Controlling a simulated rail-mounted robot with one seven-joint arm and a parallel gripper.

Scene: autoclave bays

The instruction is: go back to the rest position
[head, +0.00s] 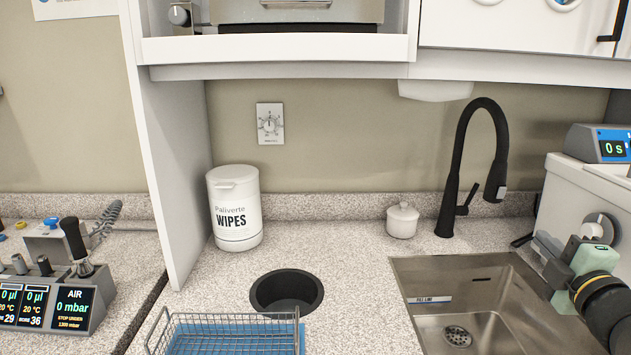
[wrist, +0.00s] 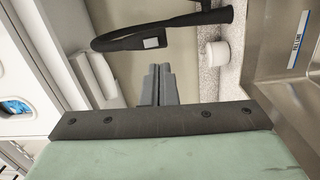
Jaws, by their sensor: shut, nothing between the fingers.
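My gripper (head: 548,247) is at the right of the head view, over the right side of the steel sink (head: 408,272). Its pale green body and dark wrist show there, in front of the white unit. In the wrist view the two grey fingers (wrist: 160,85) lie together, shut with nothing between them. Beyond them the wrist view shows the black faucet (wrist: 165,27) and the small white lidded pot (wrist: 217,54), both apart from the fingers.
The black faucet (head: 483,112) arches behind the sink, with the lidded pot (head: 402,220) beside it. A white unit (head: 590,185) with a blue timer (head: 600,144) stands close at right. A wipes tub (head: 235,207), round bin opening (head: 286,291) and wire basket (head: 228,319) are left.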

